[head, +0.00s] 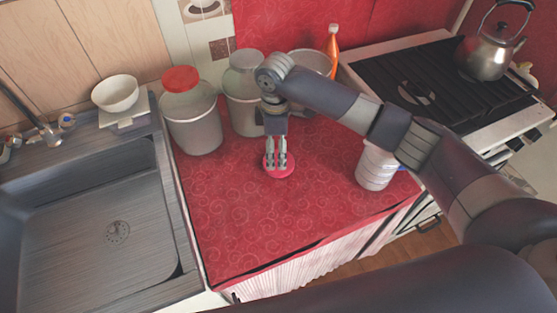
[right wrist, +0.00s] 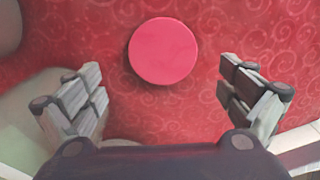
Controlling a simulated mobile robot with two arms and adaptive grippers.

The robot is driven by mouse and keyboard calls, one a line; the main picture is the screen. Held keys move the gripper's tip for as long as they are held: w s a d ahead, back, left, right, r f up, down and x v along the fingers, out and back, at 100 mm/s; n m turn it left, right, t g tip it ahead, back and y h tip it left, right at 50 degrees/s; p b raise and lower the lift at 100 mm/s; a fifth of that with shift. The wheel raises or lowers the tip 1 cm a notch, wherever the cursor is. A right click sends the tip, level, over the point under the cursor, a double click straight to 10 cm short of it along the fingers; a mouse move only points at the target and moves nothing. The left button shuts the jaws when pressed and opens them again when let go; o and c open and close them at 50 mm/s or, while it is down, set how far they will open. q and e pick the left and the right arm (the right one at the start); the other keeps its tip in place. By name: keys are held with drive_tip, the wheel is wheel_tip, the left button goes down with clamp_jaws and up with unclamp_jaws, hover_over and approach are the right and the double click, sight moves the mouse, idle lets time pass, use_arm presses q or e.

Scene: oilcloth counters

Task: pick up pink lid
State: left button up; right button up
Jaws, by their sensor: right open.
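The pink lid (head: 287,170) is a small flat disc lying on the red patterned oilcloth counter (head: 240,215). In the right wrist view the lid (right wrist: 163,51) shows whole, a little beyond the fingertips and roughly between them. My right gripper (head: 276,168) points down over the lid in the head view, its fingers covering part of it. In the right wrist view the right gripper (right wrist: 165,85) is open and empty, its fingers wide apart on either side. My left gripper is not in view.
A white ribbed container (head: 376,166) stands to the right. A sink (head: 85,215) is left, a stove with a kettle (head: 488,52) right. The counter's front is clear.

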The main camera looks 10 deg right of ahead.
sight(277, 162)
drive_tip(key=f, duration=0.5)
drive_tip(key=shift+s+p, duration=0.2)
drive_tip(key=shift+p, duration=0.2)
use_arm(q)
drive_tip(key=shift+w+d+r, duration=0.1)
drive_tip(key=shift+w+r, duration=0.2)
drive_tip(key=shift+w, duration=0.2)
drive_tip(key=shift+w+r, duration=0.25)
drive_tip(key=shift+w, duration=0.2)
use_arm(e)
drive_tip(key=c, duration=0.8)
